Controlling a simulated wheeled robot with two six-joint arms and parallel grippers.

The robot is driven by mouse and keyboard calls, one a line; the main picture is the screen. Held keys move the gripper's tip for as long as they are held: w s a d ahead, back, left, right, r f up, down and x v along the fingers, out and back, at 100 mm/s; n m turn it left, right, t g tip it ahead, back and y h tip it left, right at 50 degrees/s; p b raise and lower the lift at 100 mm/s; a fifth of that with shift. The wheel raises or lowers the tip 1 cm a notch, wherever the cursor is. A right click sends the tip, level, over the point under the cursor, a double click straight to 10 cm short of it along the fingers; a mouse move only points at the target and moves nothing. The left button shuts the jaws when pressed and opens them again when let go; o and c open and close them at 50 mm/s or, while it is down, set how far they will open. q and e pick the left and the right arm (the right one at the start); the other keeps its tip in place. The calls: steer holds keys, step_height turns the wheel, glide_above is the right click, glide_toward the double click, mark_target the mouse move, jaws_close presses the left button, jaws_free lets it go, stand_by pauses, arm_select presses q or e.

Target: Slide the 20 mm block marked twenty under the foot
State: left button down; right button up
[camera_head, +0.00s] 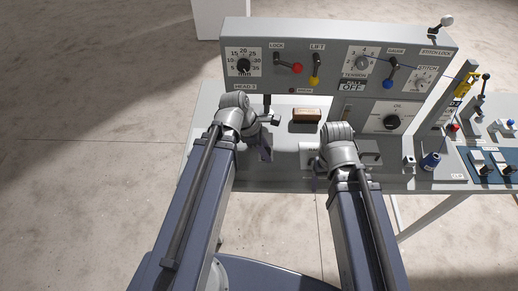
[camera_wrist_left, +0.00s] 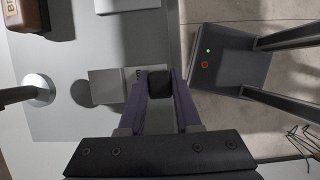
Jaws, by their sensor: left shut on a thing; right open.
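My left gripper (camera_head: 266,152) is low over the left part of the table, below the dial marked HEAD. In the left wrist view its fingers (camera_wrist_left: 160,88) are shut on a dark knob (camera_wrist_left: 159,84). The knob seems to belong to a pale grey block (camera_wrist_left: 108,88) with partly hidden dark marking; I cannot read the number. The round pale foot (camera_wrist_left: 38,90) is left of the block in that view, with a gap between them. In the head view the arm hides the block. My right gripper (camera_head: 317,178) is open over the table, right of the left one.
A brown block (camera_head: 306,115) lies on the table behind the grippers. The upright panel (camera_head: 325,75) with levers and dials stands along the back. A blue spool (camera_head: 431,160) and a small grey block (camera_head: 408,160) stand to the right.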

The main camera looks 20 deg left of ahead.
arm_select(q)
steer(key=shift+w+a+r, duration=0.1)
steer(key=shift+w+a, duration=0.05)
steer(key=shift+w, duration=0.2)
arm_select(e)
steer(key=shift+w+a, duration=0.25)
arm_select(q)
steer(key=shift+w+a+f+b, duration=0.15)
steer(key=shift+w+f+b, duration=0.4)
steer(key=shift+f+b, duration=0.25)
steer(key=shift+w+a+f+b, duration=0.15)
steer(key=shift+w+f+b, duration=0.45)
steer(key=shift+f+b, duration=0.25)
steer(key=shift+w+a+f+b, duration=0.15)
steer(key=shift+w+f+b, duration=0.4)
steer(key=shift+f+b, duration=0.25)
steer(key=shift+w+a+r, duration=0.1)
steer(key=shift+w+r, duration=0.1)
steer(key=shift+w, duration=0.15)
steer(key=shift+w+a, duration=0.3)
steer(key=shift+w, duration=0.85)
steer(key=shift+w+a, duration=0.35)
steer(key=shift+w, duration=0.75)
steer(key=shift+w+a, duration=0.3)
steer(key=shift+w, duration=1)
arm_select(e)
step_height(320, 180, down, 4)
steer(key=shift+s+f, duration=0.15)
